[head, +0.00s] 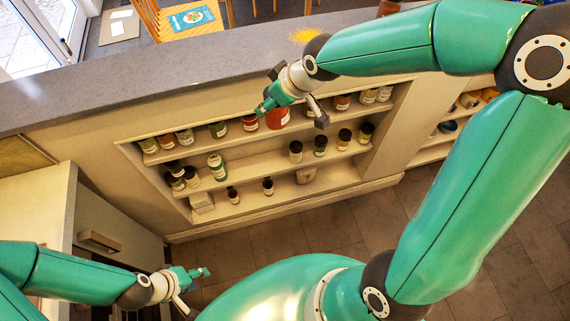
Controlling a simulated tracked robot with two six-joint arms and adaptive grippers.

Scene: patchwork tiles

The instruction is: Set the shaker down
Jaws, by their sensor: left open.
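Several small jars with dark lids stand on the wall shelves; one is a jar (217,167) on the middle shelf. I cannot tell which of them, if any, is the shaker. My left gripper (203,291) is open at the lower left, over the floor beside the cabinet, with nothing seen between its fingers. My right gripper (291,117) has its fingers spread in front of the upper shelf, by the counter edge.
A pale cabinet with a handle (100,241) stands close to my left arm. The counter's left stretch and the tiled floor (330,225) are clear.

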